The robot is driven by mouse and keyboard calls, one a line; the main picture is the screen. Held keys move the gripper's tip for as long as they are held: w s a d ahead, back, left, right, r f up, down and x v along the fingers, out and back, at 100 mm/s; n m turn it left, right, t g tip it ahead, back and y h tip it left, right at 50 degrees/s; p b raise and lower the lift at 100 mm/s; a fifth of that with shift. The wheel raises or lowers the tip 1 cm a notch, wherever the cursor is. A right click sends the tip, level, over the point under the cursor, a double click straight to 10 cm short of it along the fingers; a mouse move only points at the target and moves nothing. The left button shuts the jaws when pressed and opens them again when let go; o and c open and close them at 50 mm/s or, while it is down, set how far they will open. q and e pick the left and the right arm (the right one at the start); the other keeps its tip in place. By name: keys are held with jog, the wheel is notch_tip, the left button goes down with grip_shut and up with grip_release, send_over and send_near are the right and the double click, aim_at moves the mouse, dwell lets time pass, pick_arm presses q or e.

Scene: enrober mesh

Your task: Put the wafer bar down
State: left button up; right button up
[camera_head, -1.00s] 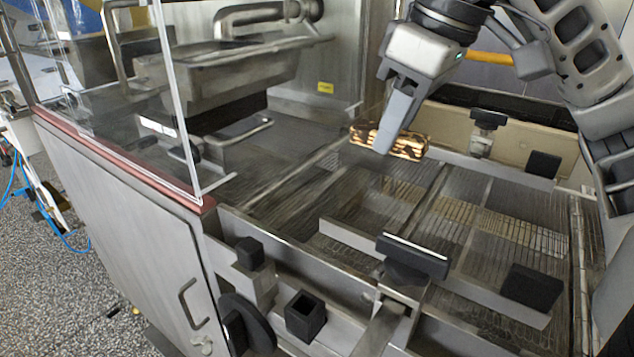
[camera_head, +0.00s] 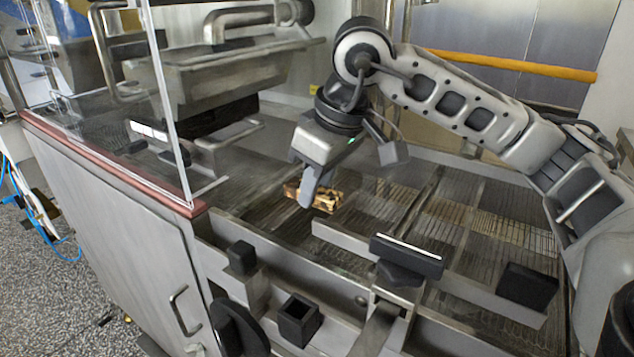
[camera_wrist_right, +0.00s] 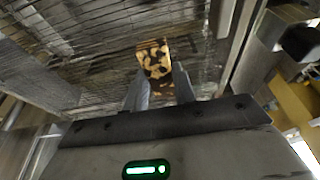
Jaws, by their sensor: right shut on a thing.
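The wafer bar (camera_head: 325,199) is light brown with dark patches. It is at my right gripper (camera_head: 308,192), low over the wire mesh belt (camera_head: 375,199) in the head view. In the right wrist view the wafer bar (camera_wrist_right: 154,59) sticks out beyond the fingertips of my right gripper (camera_wrist_right: 160,80), which is shut on it. The finger hides the middle of the bar in the head view. I cannot tell whether the bar touches the mesh. My left gripper does not show.
A metal rail (camera_head: 400,262) with a black-topped clamp (camera_head: 405,256) runs along the near side of the belt. A clear panel (camera_head: 168,100) and a steel hopper (camera_head: 215,75) stand at the left. The mesh right of the bar is largely bare.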

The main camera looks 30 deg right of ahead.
jog(key=shift+f+b, duration=0.35)
jog(key=shift+b, duration=0.1)
jog(key=o, duration=0.7)
jog(key=shift+s, duration=0.1)
jog(key=shift+o, duration=0.3)
jog(key=shift+f, duration=0.1)
jog(key=shift+s+a, duration=0.1)
jog(key=shift+a, duration=0.05)
jog(key=shift+r+p, duration=0.55)
jog(key=shift+r, duration=0.2)
jog(key=p+v, duration=0.1)
jog(key=v, duration=1)
jog(key=shift+d+r, duration=0.25)
